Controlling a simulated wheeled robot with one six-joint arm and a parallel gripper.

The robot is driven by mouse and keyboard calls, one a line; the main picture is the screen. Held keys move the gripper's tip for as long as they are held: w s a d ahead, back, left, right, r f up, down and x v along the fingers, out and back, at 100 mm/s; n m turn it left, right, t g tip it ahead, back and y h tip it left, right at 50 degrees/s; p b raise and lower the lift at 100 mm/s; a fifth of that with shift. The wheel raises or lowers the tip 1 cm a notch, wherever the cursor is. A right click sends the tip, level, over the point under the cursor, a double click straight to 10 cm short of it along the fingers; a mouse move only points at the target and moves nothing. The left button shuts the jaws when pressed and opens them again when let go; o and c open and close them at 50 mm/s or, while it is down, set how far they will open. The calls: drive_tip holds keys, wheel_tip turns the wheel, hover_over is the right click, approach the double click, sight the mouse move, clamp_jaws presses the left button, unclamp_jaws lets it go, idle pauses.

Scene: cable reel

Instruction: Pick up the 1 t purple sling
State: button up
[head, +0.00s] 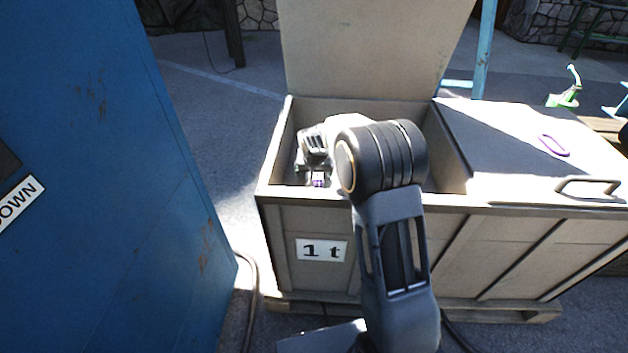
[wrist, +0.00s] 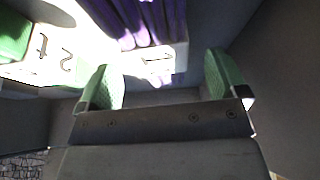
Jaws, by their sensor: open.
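The purple sling (wrist: 150,20) shows as several purple folds at the top of the wrist view, with a pale tag (wrist: 157,66) by its lower end. In the head view only a small purple patch (head: 318,179) shows inside the open compartment of the crate (head: 275,160), whose front has a "1 t" plate (head: 321,250). My gripper (wrist: 164,80) is down in this compartment, its two green-padded fingers apart and nothing seen between them. The sling lies beyond the fingertips. My arm hides much of the compartment in the head view.
The crate's left lid (head: 375,45) stands up; the right lid (head: 500,150) is closed, with a purple ring (head: 554,146) and a handle (head: 588,183) on it. A green object (wrist: 12,38) shows at the wrist view's left. A blue wall (head: 100,180) stands at left.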

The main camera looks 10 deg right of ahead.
sight(314, 174)
drive_tip(key=x, duration=0.3)
drive_tip(key=shift+b, duration=0.3)
drive_tip(key=shift+r, duration=0.1)
drive_tip(key=c, duration=1.2)
